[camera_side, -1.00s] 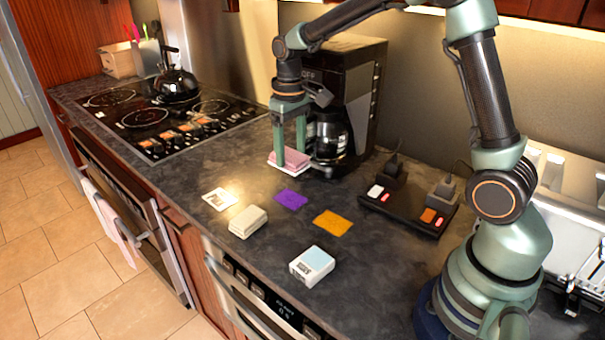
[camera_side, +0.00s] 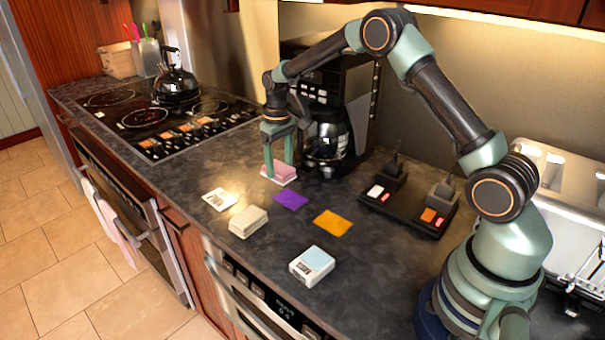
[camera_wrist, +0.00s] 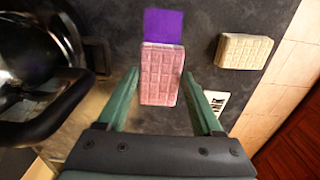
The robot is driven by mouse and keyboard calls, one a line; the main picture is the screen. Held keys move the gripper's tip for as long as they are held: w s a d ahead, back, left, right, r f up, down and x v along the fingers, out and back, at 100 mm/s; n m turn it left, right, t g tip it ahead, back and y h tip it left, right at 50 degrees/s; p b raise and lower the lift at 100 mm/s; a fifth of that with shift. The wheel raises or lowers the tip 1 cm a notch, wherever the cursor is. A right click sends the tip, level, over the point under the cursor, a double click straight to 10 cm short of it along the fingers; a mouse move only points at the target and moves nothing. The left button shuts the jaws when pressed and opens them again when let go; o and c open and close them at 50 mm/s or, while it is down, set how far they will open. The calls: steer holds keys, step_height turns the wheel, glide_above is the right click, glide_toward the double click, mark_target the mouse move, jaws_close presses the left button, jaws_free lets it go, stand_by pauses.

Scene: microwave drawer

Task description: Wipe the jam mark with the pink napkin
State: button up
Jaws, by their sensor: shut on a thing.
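My gripper (camera_side: 279,166) points down, shut on the pink napkin (camera_side: 280,174), a folded block with a grid pattern. The napkin is low at the counter, in front of the coffee maker; I cannot tell whether it touches. In the wrist view the napkin (camera_wrist: 161,76) lies between my fingers. A flat purple patch (camera_side: 291,199) lies just right of and nearer than the napkin; in the wrist view the patch (camera_wrist: 164,25) is directly beyond its far end. A flat orange patch (camera_side: 333,223) lies further right. I cannot tell for sure which patch is the jam mark; both are uncovered.
A cream folded block (camera_side: 248,221), a white printed card (camera_side: 220,199) and a white-blue box (camera_side: 312,265) stand nearer the counter's front edge. The coffee maker (camera_side: 355,115) is close behind my gripper. A black power strip (camera_side: 408,207) lies right; the stove (camera_side: 160,120) is left.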

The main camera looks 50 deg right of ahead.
step_height(320, 180, down, 5)
steer(key=shift+f, duration=0.1)
steer(key=shift+s+f, duration=0.2)
steer(key=shift+s, duration=0.4)
steer(key=shift+c, duration=0.5)
steer(key=shift+s, duration=3.5)
steer(key=shift+w+f, duration=0.1)
steer(key=shift+w, duration=4.05)
steer(key=shift+r, duration=4.2)
